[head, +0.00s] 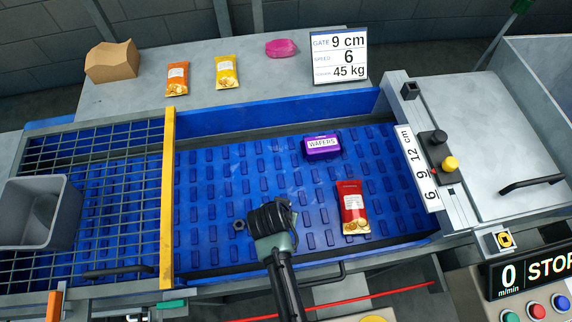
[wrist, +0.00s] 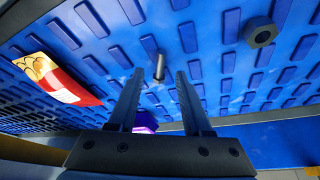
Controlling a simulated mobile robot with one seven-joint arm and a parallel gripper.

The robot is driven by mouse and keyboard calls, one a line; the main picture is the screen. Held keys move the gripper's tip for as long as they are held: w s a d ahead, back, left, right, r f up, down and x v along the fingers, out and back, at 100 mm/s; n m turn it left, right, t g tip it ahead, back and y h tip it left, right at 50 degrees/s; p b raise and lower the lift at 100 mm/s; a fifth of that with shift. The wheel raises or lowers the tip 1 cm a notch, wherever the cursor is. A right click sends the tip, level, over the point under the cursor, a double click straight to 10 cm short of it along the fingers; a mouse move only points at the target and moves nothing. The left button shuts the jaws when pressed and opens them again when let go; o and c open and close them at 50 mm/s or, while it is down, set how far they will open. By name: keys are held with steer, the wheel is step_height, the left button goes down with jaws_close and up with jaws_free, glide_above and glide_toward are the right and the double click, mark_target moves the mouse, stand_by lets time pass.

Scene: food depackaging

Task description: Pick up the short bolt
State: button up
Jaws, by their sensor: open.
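The short bolt (wrist: 159,66) shows in the wrist view as a small grey metal shaft on the blue ribbed belt (wrist: 210,20). It appears in the gap between the two fingertips of my gripper (wrist: 159,74), with space on both sides. The fingers are apart and hold nothing. I cannot tell exactly how high the tips are above the belt. In the head view my gripper (head: 272,217) is low over the front middle of the belt and hides the bolt.
A dark hex nut (head: 239,225) lies left of my gripper; it also shows in the wrist view (wrist: 259,33). A red snack bag (head: 353,206) lies to the right, and a purple wafers pack (head: 322,146) behind. A yellow bar (head: 168,200) crosses the belt at left.

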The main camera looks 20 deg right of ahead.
steer(key=shift+x, duration=1.15)
steer(key=shift+c, duration=0.2)
jaws_close()
